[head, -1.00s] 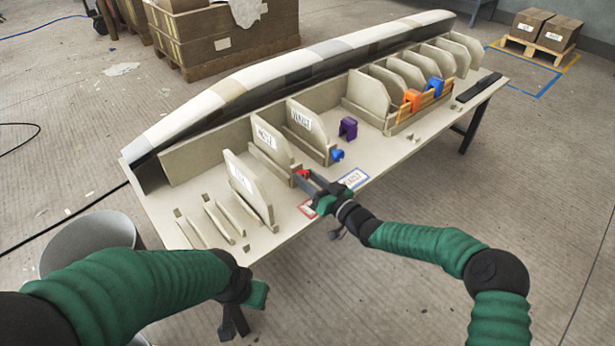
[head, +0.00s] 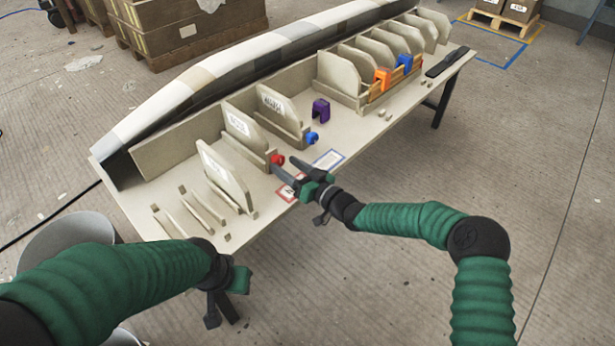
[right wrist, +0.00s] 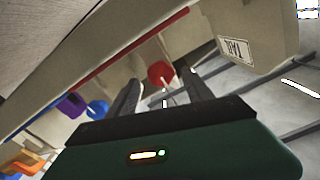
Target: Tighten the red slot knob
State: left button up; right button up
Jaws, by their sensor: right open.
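The red slot knob (head: 277,159) sits at the front end of a slot with an upright labelled panel (head: 240,125) on the table. In the right wrist view the red knob (right wrist: 161,74) shows beyond and between my two fingers. My right gripper (head: 283,168) is open, its fingertips just in front of the knob; I see no grip on it. The right gripper's dark fingers also show in the right wrist view (right wrist: 163,90). My left gripper (head: 222,305) hangs low in front of the table, away from the knob; its jaw state is unclear.
A blue knob (head: 312,138) and a purple clip (head: 321,110) stand to the right. Orange (head: 382,78) and blue clips (head: 404,64) sit in a wooden box. A TAIL panel (head: 224,175) stands to the left. Red and blue bordered labels (head: 328,160) lie along the front edge.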

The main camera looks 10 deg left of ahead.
jog(key=p+v, duration=0.5)
jog(key=v, duration=1)
